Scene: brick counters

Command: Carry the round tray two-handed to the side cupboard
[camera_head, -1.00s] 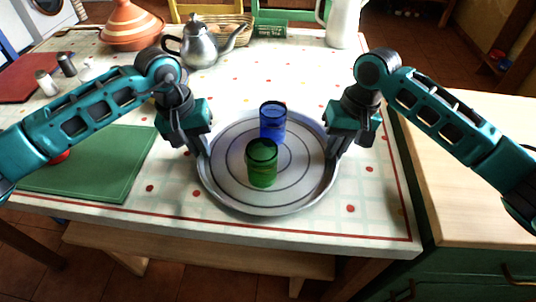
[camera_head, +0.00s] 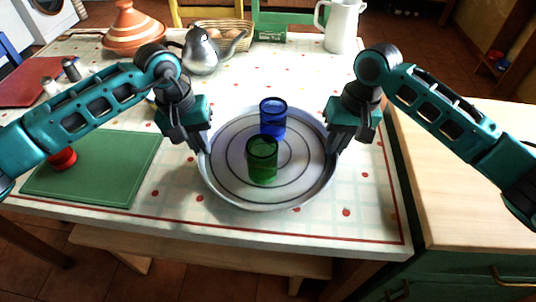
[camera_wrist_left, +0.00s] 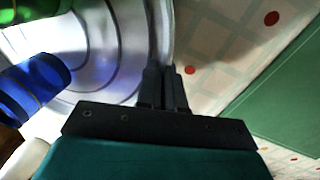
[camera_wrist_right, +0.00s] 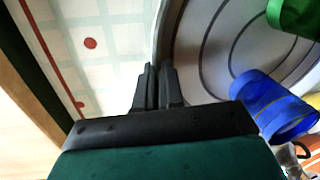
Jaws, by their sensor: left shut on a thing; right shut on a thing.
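The round grey tray (camera_head: 232,187) is over the front of the tiled table, roughly level. A blue glass (camera_head: 272,119) and a green glass (camera_head: 262,160) stand upright on it. My left gripper (camera_head: 203,148) is shut on the tray's left rim, and the rim also shows in the left wrist view (camera_wrist_left: 165,50). My right gripper (camera_head: 334,148) is shut on the right rim, seen in the right wrist view (camera_wrist_right: 165,55). Any gap under the tray is hard to judge. The side cupboard (camera_head: 470,185), green with a pale wooden top, is at the right.
A green mat (camera_head: 110,180) with a red object (camera_head: 62,159) lies left of the tray. A teapot (camera_head: 201,55), tagine (camera_head: 132,28), basket (camera_head: 222,32) and white jug (camera_head: 342,25) stand at the back. The visible cupboard top is bare. A bench (camera_head: 200,252) is below the table's front.

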